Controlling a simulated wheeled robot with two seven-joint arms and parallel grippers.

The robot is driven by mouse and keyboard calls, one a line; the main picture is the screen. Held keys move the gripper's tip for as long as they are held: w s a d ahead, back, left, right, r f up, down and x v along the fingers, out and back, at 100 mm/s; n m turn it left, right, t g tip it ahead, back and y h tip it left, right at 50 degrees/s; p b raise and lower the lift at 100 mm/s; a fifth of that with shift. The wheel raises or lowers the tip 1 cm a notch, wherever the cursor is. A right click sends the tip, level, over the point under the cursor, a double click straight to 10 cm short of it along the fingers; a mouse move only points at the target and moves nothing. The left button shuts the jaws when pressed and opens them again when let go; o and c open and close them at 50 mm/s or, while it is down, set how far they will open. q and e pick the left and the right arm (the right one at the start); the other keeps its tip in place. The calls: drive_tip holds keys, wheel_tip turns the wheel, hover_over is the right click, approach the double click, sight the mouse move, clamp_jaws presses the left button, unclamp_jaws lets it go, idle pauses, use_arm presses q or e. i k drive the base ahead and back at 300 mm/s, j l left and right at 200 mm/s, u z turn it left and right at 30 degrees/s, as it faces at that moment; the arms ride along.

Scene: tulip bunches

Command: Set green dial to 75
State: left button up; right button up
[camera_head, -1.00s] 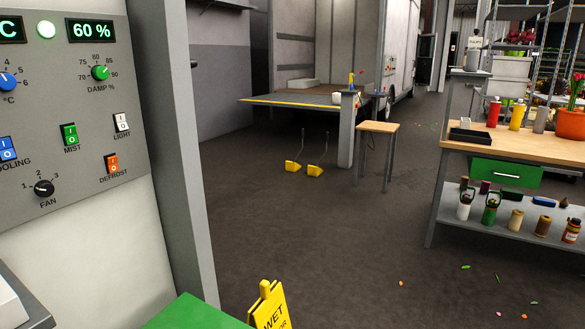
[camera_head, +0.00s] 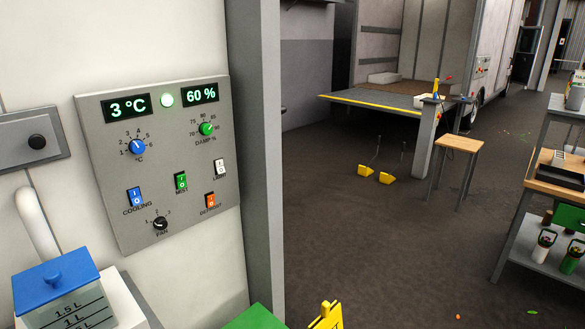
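The green dial (camera_head: 207,129) is at the upper right of a grey control panel (camera_head: 108,165) on the white wall at the left. It is labelled DAMP %, with a scale from 70 to about 90. Its exact setting is too small to tell. The display above it (camera_head: 200,95) reads 60 %. Neither of my grippers is in view.
The panel also has a blue dial (camera_head: 137,146), a black fan dial (camera_head: 160,223) and several switches. A blue-lidded container (camera_head: 58,282) stands below left. A grey post (camera_head: 257,150) borders the panel's right. A yellow sign (camera_head: 327,317) and green object (camera_head: 254,318) are at the bottom.

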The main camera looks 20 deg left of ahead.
sight(206, 129)
drive_tip(key=u, duration=1)
